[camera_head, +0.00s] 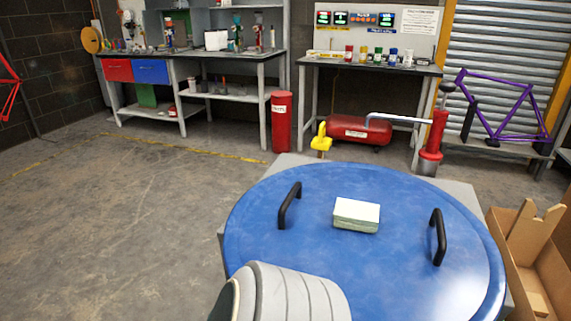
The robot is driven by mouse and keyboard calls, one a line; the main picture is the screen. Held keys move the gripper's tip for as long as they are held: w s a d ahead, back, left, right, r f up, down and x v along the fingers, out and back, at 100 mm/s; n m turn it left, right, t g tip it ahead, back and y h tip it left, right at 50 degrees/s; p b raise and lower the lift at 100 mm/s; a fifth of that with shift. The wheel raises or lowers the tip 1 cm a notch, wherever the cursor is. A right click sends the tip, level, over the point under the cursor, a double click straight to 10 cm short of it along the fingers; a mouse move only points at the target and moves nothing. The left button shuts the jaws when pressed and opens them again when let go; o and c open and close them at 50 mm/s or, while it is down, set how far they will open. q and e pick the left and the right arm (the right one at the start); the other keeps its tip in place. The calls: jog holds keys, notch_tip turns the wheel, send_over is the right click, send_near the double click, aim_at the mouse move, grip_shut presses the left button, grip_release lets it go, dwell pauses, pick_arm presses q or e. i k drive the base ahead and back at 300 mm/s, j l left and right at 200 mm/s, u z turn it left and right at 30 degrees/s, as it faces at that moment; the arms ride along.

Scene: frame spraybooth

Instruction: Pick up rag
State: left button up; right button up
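A small folded block with a white top and pale green sides, which looks like the rag (356,215), lies flat on the round blue lid (320,247) between its two black handles. Nothing touches it, and its upper face and front side are in plain view. Neither of my grippers is in view. A pale grey rounded segment, seemingly part of my arm, covers the lid's lower left edge, short of the rag.
The black handles (289,205) and (438,237) stand up from the lid on either side. An open cardboard box (527,240) is at the right. Behind are a red cylinder (282,121), a red tank (358,132) and workbenches. Open floor (130,220) lies to the left.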

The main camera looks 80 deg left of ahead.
aim_at(352, 215)
jog(key=u, duration=2.1)
jog(key=j+z, duration=0.35)
jog(key=k+j+z, duration=0.15)
jog(key=j+z, duration=0.25)
jog(key=k+j+z, duration=0.2)
jog(key=j+z, duration=0.15)
jog(key=j, duration=0.1)
